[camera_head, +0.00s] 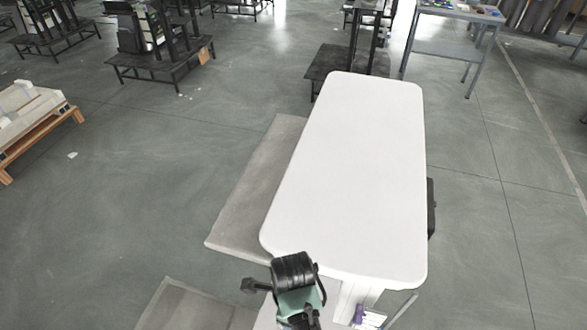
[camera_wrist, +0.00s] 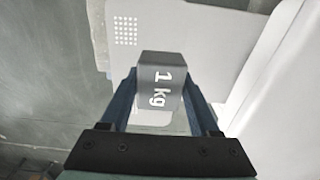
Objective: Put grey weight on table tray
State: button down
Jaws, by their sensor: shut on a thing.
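The grey weight (camera_wrist: 160,68), a block marked "1 kg", sits between the two fingers of my gripper (camera_wrist: 159,84) in the wrist view. The gripper is shut on it. Beyond the weight in the wrist view is a pale flat surface (camera_wrist: 195,35) with a grid of small white dots. I cannot tell whether the weight touches anything below it. In the head view a long white tabletop (camera_head: 350,180) with rounded corners is bare. My dark arm shows at its near edge; the weight cannot be made out there. I cannot tell which surface is the tray.
A purple item (camera_head: 358,313) is beside the table's near end. A grey mat (camera_head: 250,205) lies on the floor left of the table. A dark low stand (camera_head: 335,62) and a grey workbench (camera_head: 445,48) are at the back. A wooden pallet (camera_head: 40,135) is far left.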

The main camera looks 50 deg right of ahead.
jog(key=shift+w+f, duration=0.1)
jog(key=shift+f, duration=2.45)
jog(key=shift+f, duration=0.15)
jog(key=shift+c, duration=0.6)
grip_release()
notch_tip(320, 180, up, 12)
jog(key=shift+r, duration=0.1)
